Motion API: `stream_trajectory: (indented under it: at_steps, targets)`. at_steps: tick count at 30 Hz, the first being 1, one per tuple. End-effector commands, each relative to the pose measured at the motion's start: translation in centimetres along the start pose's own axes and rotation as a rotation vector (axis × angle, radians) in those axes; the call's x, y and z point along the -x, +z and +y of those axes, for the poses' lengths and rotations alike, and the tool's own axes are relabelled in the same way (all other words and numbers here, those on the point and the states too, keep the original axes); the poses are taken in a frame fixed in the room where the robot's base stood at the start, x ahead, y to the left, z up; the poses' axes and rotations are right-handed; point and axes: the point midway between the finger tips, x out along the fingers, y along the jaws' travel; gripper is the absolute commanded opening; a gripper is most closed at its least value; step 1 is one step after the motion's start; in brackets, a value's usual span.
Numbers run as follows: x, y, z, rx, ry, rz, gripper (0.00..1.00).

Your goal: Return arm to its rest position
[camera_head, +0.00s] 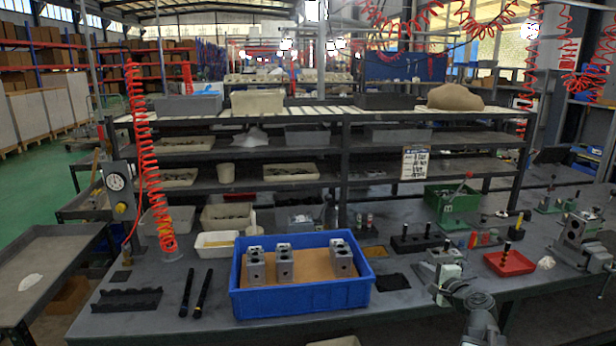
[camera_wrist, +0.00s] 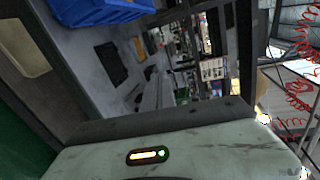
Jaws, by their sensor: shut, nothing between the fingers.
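My arm (camera_head: 468,298) rises from the bottom right of the head view, in front of the workbench. My gripper (camera_head: 440,272) is at its far end, to the right of the blue bin (camera_head: 300,298). It is shut and holds nothing; its fingertips are small and hard to make out. The blue bin holds three grey valve blocks (camera_head: 341,260) standing on a brown base. In the wrist view, a pale casing with a small light fills the lower part, and the fingers do not show. The blue bin's corner (camera_wrist: 100,8) shows at the top left there.
The grey workbench (camera_head: 190,330) carries two black rods (camera_head: 195,295), a black mat (camera_head: 392,281), a red tray (camera_head: 509,263) and a green box (camera_head: 451,197). A coiled red hose (camera_head: 150,170) hangs at the left. Shelves with bins stand behind.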

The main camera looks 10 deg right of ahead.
Motion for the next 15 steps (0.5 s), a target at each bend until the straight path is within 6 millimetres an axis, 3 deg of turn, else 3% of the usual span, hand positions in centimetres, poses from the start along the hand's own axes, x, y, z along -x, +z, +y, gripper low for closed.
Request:
stream_trajectory:
  at_steps: [1,3,6,9,12,15]
  targets:
    - [-1.4,4.8,-0.2,0.061,0.042,-0.074,0.00]
    - [-2.8,10.7,0.8,0.158,0.109,-0.174,0.00]
    - [-3.5,18.9,3.0,0.324,0.214,-0.321,0.00]
    - [-2.9,25.9,5.9,0.509,0.327,-0.465,0.00]
    - [-1.0,31.3,9.3,0.716,0.457,-0.605,0.00]
    - [2.2,34.1,13.2,0.962,0.629,-0.743,0.00]
